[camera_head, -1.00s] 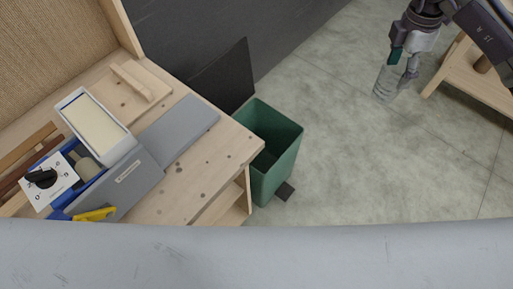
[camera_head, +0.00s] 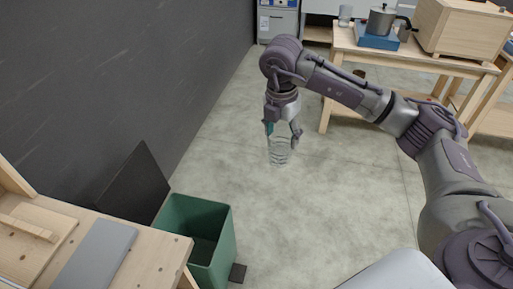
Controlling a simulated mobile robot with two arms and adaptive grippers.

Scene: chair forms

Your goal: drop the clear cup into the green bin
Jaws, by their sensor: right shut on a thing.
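The clear cup (camera_head: 279,152) is ribbed and see-through. It hangs upright in my right gripper (camera_head: 282,136), which is shut on it above the floor. The green bin (camera_head: 226,250) stands on the floor at the lower left, beside the wooden bench. The bin is open at the top, and no lid shows on it. In the picture, the cup is up and to the right of the bin, apart from it. My left gripper is not in view.
A wooden bench (camera_head: 150,248) with a grey plate (camera_head: 97,254) is at lower left. A dark panel (camera_head: 137,190) leans by the wall behind the bin. A wooden table (camera_head: 400,57) with a metal pot (camera_head: 381,20) and a wooden box (camera_head: 463,27) stands at the back right. Floor between is clear.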

